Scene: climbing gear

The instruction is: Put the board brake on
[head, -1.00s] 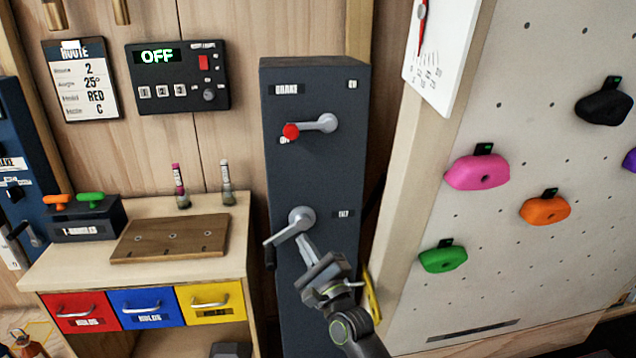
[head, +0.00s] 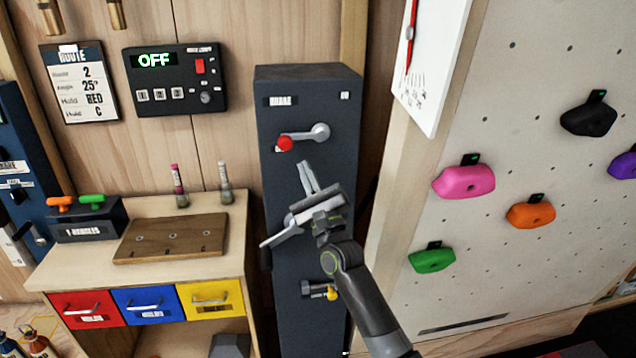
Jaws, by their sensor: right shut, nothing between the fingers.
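The brake lever (head: 306,136) is on the upper front of the dark cabinet (head: 350,100), under a label that seems to read BRAKE. Its grey arm runs from a pivot at the right to a red knob (head: 284,144) at the left, nearly level and tipped slightly down. My right gripper (head: 306,178) is just below the lever, apart from it, with its fingers shut and empty, pointing up. It covers most of the tilt crank (head: 280,239) lower on the cabinet. My left gripper is not in view.
A control box (head: 175,80) reading OFF and a route card (head: 80,83) hang on the wall at left. A workbench (head: 240,225) with drawers stands left of the cabinet. The climbing board (head: 500,90) with coloured holds is at right. A yellow-knobbed fitting (head: 330,292) sits low on the cabinet.

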